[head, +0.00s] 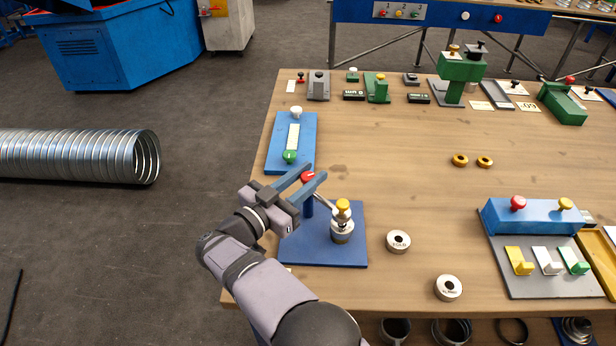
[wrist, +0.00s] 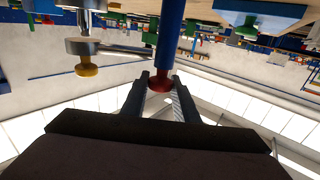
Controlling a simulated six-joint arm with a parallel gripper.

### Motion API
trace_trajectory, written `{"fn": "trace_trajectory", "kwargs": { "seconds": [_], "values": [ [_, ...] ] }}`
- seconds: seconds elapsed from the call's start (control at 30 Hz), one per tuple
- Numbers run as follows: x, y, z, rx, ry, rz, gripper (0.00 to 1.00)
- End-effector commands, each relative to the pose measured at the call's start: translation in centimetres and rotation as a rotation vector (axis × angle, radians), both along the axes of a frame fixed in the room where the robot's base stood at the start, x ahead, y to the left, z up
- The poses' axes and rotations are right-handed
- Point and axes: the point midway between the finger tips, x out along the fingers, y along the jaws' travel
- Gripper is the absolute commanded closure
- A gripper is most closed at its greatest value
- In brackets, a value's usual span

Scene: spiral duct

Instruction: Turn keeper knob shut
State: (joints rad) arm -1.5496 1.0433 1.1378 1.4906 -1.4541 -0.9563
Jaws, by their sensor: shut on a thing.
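My gripper (head: 315,174) is shut on a red knob (head: 307,177), with one finger on each side of it. The knob tops a blue post on a blue base plate (head: 300,257) at the table's left front. In the wrist view, which looks upside down, the red knob (wrist: 160,84) sits between the two fingers, with the blue post (wrist: 169,35) running from it. On the same plate stands a metal cylinder (head: 342,231) with a yellow knob (head: 342,206). A metal bar (head: 324,203) reaches from it toward the post. Which knob is the keeper knob is not marked.
A blue plate with a green knob (head: 290,156) lies just behind my gripper. Two metal rings (head: 398,242) (head: 449,288) lie to the right. A blue block with hooks (head: 540,217) stands at the right. The table's middle (head: 380,145) is clear.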

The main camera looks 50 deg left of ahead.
Motion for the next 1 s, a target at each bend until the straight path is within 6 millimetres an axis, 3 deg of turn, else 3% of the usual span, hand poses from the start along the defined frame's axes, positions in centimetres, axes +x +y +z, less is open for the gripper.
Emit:
{"fn": "trace_trajectory", "kwargs": {
  "seconds": [0.87,0.9,0.97,1.0],
  "values": [
    [0.07,-0.01,0.18,0.001,-0.004,-0.101,0.95],
    [0.07,-0.02,0.18,0.001,-0.004,-0.101,0.71],
    [0.07,-0.01,0.18,0.001,-0.004,-0.101,0.56],
    [0.07,-0.01,0.17,0.001,-0.003,-0.101,0.56]
  ]
}}
